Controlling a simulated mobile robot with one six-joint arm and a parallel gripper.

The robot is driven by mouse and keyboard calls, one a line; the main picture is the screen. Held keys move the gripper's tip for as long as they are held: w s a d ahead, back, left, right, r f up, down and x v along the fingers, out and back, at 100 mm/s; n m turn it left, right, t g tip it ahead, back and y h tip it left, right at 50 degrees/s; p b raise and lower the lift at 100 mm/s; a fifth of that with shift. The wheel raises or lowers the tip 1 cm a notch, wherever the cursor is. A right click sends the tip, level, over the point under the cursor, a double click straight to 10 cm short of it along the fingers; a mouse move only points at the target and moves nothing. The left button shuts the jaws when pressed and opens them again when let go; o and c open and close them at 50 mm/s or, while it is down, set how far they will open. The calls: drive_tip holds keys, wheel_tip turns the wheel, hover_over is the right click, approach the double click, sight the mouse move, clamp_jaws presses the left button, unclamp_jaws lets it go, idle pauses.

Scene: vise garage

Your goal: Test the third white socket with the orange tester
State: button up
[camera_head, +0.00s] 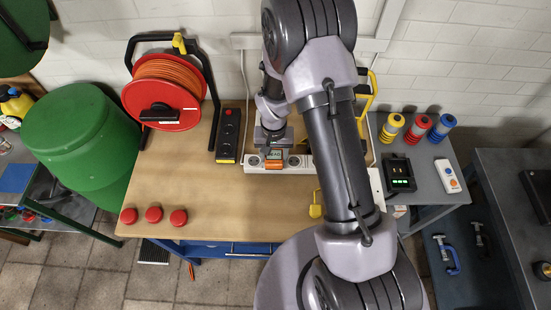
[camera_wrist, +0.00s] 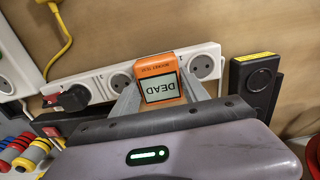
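The orange tester (camera_wrist: 160,78) is between the two fingers of my gripper (camera_wrist: 161,92), which press on its sides. Its display shows "DEAD", upside down in the wrist view. The tester also shows in the head view (camera_head: 274,164). It sits against the white socket strip (camera_wrist: 98,78), hiding the socket behind it; how deep it is plugged cannot be told. In the wrist view, one free white socket (camera_wrist: 203,67) is right of the tester and another (camera_wrist: 120,80) is left. A black plug (camera_wrist: 72,98) fills a position further left. My arm hides the strip's right part in the head view.
A black power strip (camera_head: 228,134) lies left of the white one, near the orange cable reel (camera_head: 165,92). Several red caps (camera_head: 153,214) lie at the bench's left front. The bench's middle (camera_head: 230,200) is clear.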

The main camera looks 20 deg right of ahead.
sight(274, 155)
clamp_jaws()
drive_tip(key=shift+r, duration=0.1)
drive_tip(key=shift+r+p, duration=1.7)
drive_tip(key=shift+r, duration=1.25)
drive_tip(key=d+b, duration=0.2)
drive_tip(key=s+d+b, duration=0.1)
drive_tip(key=d+b, duration=0.1)
drive_tip(key=s+d+b, duration=0.1)
drive_tip(key=d+b, duration=0.1)
drive_tip(key=shift+d+r, duration=0.2)
drive_tip(key=shift+a+r, duration=0.1)
drive_tip(key=shift+r, duration=0.15)
